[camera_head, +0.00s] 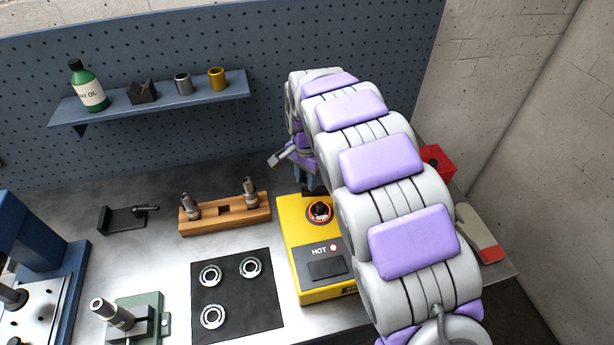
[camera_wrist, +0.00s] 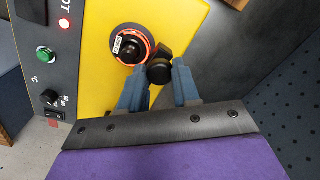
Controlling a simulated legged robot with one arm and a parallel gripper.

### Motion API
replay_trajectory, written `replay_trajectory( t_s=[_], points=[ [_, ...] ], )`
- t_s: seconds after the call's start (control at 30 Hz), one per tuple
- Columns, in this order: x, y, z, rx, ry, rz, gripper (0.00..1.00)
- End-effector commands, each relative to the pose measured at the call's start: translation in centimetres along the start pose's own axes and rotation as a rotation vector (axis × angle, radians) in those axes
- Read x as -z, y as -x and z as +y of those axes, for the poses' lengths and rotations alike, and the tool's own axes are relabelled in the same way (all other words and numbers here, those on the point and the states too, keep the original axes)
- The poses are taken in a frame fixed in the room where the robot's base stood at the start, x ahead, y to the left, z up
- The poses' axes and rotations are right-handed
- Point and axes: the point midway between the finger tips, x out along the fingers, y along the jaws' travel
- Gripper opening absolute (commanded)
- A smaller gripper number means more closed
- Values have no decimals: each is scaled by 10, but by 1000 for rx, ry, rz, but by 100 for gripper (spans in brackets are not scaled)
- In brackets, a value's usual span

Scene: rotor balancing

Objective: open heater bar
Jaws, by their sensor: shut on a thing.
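The yellow heater (camera_head: 297,239) stands on the bench with a red HOT light on its front. It also shows in the wrist view (camera_wrist: 105,75). A ring with a glowing orange edge (camera_wrist: 125,45) sits on its top around a dark centre; the head view shows this ring too (camera_head: 320,211). Beside the ring in the wrist view is a dark bar end with a round black knob (camera_wrist: 159,73). My gripper (camera_wrist: 159,68) has its two blue-grey fingers on either side of the knob, shut on it. My arm hides much of the gripper in the head view.
Left of the heater lie a black mat (camera_head: 235,320) with three bearing rings and a wooden stand (camera_head: 225,214) holding two shafts. A green fixture (camera_head: 150,325) is further left. A red box (camera_head: 438,160) is behind my arm. The pegboard closes off the back.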

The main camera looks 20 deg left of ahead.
Motion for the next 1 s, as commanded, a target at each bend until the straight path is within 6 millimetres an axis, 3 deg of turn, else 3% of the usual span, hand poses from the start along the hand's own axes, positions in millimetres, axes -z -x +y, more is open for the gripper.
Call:
replay_trajectory(
  t_s=[0.43, 0.73, 1.0],
  points=[
    [58, 4, -41, 5, -328, -2, 0],
    [90, 1, -54, 3, -486, 0, 0],
    [108, 0, -59, 2, -565, -1, 0]
  ],
)
